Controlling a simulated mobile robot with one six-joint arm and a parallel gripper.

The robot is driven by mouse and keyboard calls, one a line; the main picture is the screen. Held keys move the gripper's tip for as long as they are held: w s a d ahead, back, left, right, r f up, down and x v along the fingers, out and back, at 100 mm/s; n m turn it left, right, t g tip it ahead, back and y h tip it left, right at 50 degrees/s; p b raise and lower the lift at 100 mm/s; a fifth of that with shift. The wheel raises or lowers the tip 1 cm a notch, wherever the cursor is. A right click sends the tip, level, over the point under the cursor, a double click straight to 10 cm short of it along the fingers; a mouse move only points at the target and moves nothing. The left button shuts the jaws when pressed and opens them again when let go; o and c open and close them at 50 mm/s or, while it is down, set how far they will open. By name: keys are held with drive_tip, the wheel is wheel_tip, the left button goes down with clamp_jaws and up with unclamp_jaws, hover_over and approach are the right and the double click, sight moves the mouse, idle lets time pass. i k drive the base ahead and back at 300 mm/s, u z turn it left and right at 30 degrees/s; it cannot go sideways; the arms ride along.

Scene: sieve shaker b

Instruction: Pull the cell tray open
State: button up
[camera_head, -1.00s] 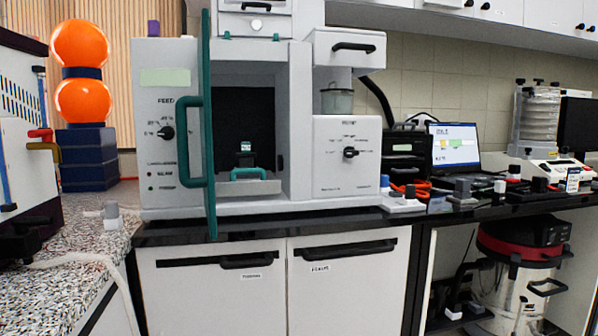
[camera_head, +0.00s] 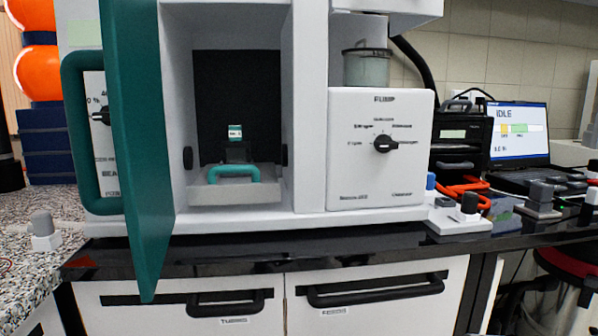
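The cell tray (camera_head: 236,191) is a grey tray low inside the open chamber of the white machine. A teal loop handle (camera_head: 234,173) stands on its front. A small dark block with a teal label (camera_head: 235,132) shows above and behind the handle. The teal chamber door (camera_head: 139,140) is swung open toward me at the left, with its own teal handle (camera_head: 72,140). The tray is inside the chamber, and nothing touches its handle. My gripper is not in view.
The open door's edge juts out over the black counter (camera_head: 290,258) left of the chamber. The pump panel (camera_head: 380,165) is right of the chamber. A laptop (camera_head: 520,130) and small devices stand further right. Cabinets with black handles (camera_head: 375,290) are below. The space before the chamber opening is clear.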

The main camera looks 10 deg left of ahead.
sight(238, 170)
drive_tip(key=u, duration=2.8)
drive_tip(key=k, duration=1.5)
drive_tip(key=z, duration=0.95)
drive_tip(key=i, duration=0.95)
drive_tip(key=u, duration=0.05)
